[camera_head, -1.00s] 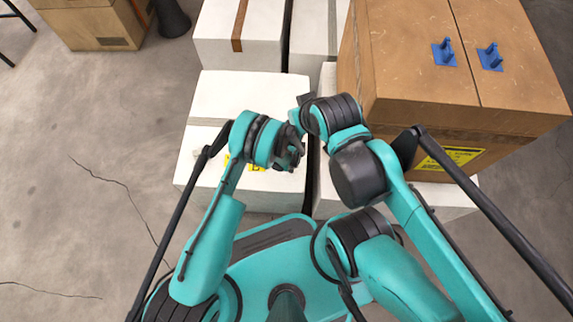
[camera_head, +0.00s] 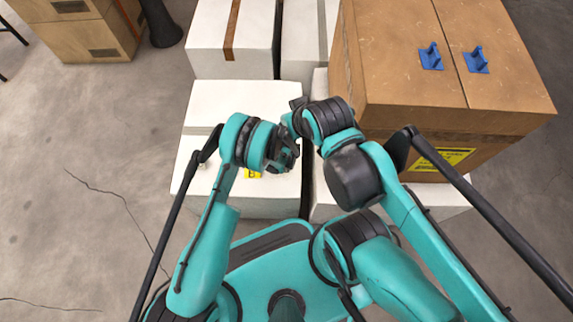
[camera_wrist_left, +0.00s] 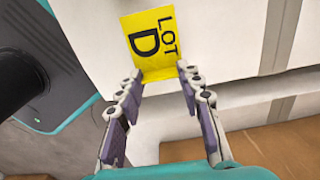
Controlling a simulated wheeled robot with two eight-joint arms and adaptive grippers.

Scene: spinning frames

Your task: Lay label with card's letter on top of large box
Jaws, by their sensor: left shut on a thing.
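The large brown cardboard box (camera_head: 420,80) stands at the right in the head view, with two blue handles (camera_head: 432,56) on its top. A yellow card (camera_head: 444,158) is on its front face; its print is too small to read. My left gripper (camera_wrist_left: 162,70) is shut on the edge of a yellow label (camera_wrist_left: 150,38) reading "LOT D". The label (camera_head: 252,173) shows partly below my left wrist in the head view, over a white box. My right gripper (camera_head: 298,104) is mostly hidden by its wrist, left of the large box.
White boxes stand under and around my arms: one at the front left (camera_head: 240,100), one at the back (camera_head: 232,40). Another brown box (camera_head: 75,30) and a dark object (camera_head: 160,22) stand at the far left. The cracked floor (camera_head: 70,150) at left is clear.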

